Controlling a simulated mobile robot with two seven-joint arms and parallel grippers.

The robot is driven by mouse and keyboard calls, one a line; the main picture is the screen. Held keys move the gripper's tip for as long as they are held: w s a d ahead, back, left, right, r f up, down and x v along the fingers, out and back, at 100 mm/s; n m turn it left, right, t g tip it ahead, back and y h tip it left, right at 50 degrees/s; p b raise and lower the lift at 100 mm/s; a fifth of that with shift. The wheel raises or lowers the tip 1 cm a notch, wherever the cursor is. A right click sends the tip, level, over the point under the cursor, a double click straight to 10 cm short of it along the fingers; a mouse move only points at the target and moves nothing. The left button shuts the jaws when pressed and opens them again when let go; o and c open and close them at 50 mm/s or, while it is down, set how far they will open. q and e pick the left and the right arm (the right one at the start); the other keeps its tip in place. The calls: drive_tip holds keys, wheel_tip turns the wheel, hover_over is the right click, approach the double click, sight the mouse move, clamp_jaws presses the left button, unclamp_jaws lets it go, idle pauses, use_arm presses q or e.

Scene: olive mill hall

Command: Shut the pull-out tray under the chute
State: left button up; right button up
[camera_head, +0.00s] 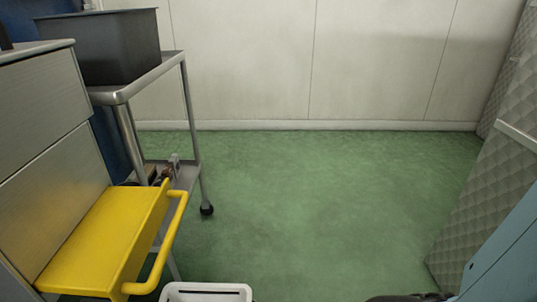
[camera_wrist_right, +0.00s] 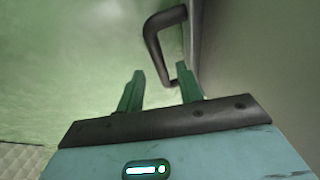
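The yellow pull-out tray (camera_head: 100,238) sticks out of the grey metal housing (camera_head: 48,165) at the left of the head view. It stands open, with its yellow bar handle (camera_head: 165,245) along the right side. The chute itself cannot be made out. My right gripper (camera_wrist_right: 160,72) shows in the right wrist view with its two teal fingers apart. I see nothing held between them. A dark bar handle (camera_wrist_right: 153,38) on a grey surface is just beyond the fingertips; whether it touches the right finger I cannot tell. My left gripper is not in view.
A metal trolley (camera_head: 128,92) with a dark bin (camera_head: 108,45) stands behind the tray. A white rimmed thing (camera_head: 205,292) shows at the bottom edge. Quilted grey panels (camera_head: 490,190) line the right. The green floor (camera_head: 310,200) between is clear.

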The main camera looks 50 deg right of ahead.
drive_tip(key=shift+b+x, duration=0.4)
drive_tip(key=shift+x, duration=0.55)
clamp_jaws()
